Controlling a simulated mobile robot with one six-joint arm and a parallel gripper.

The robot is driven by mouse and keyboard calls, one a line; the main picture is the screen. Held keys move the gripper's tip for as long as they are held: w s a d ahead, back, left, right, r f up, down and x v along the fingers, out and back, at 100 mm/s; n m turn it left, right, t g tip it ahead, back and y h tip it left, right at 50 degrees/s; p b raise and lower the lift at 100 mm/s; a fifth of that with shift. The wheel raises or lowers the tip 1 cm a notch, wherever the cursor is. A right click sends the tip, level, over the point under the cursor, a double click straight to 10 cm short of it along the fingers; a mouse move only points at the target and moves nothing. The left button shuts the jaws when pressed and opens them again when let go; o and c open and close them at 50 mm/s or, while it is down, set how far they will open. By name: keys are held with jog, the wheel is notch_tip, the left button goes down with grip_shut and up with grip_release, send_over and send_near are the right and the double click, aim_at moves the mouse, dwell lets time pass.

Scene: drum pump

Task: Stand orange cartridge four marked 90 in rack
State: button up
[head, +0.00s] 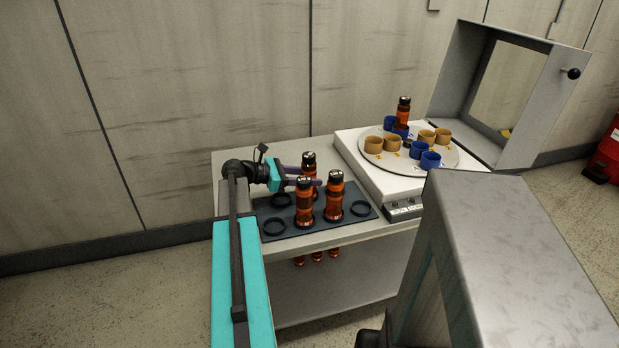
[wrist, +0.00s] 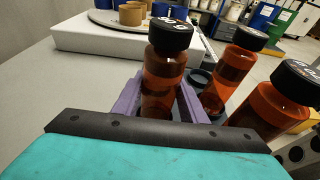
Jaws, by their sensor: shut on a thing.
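My gripper (head: 312,182) reaches in from the left with purple fingers shut around an orange cartridge (head: 309,160). In the wrist view the held cartridge (wrist: 163,72) stands upright between the fingers, its black cap bearing white marks that I cannot read surely. Its base is hidden, so I cannot tell whether it rests in the rack. The dark rack (head: 322,224) lies on the table with ring holders. Two more orange cartridges stand in it, one at the front (head: 304,205) and one to the right (head: 335,198). Empty rings show at left and right.
A white machine (head: 362,180) with a round turntable stands right of the rack. The turntable carries tan cups (head: 374,145), blue cups (head: 430,159) and another orange cartridge (head: 403,113). An open grey door (head: 535,95) stands behind. Orange ends (head: 317,256) show below the tabletop.

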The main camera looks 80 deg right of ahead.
jog(key=shift+f, duration=0.15)
jog(key=o, duration=1.2)
jog(key=shift+r, duration=0.2)
jog(key=b+v, duration=0.1)
jog(key=v, duration=1.1)
jog(key=shift+f, duration=0.1)
